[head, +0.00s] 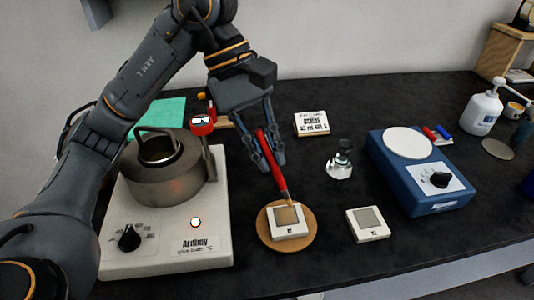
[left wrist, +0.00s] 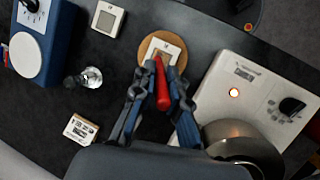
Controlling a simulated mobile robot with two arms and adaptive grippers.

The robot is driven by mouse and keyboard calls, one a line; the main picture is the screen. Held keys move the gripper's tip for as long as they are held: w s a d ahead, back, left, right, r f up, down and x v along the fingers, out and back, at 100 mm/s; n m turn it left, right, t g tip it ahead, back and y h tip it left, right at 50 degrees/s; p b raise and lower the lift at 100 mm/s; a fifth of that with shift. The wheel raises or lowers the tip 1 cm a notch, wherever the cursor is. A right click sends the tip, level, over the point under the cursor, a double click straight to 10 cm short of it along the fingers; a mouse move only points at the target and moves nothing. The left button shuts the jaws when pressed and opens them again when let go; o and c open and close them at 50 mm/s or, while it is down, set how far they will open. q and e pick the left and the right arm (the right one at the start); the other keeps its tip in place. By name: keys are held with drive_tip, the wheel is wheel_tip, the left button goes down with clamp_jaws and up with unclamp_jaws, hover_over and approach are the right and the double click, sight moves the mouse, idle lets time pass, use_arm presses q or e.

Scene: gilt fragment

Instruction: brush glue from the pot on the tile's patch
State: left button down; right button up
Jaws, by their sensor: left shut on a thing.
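The glue pot (head: 175,190), dark and rounded with an arched handle, stands on a white heater (head: 175,263) at the left. A white tile (head: 290,234) with a tan square patch (head: 286,215) lies on a round cork mat (head: 266,239). My left gripper (head: 268,158) is shut on a red-handled brush (head: 274,168) above the mat. The brush slants with its bristles down over the patch's far edge; I cannot tell whether they touch. In the left wrist view, the brush (left wrist: 162,88) points at the tile (left wrist: 151,45). My right gripper is not in view.
A second tile (head: 367,224) with a grey patch lies right of the mat. Behind are a small glass bottle (head: 340,166), a labelled block (head: 312,123) and a blue device (head: 420,200) with a white disc. A red gauge (head: 202,124) stands by the pot. The front right table is clear.

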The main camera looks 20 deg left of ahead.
sight(263, 135)
use_arm(q)
drive_tip(key=shift+s+a+r, duration=0.15)
drive_tip(key=shift+r, duration=0.15)
drive_tip(key=shift+r+p, duration=0.8)
drive_tip(key=shift+r, duration=0.65)
drive_tip(key=shift+a, duration=0.1)
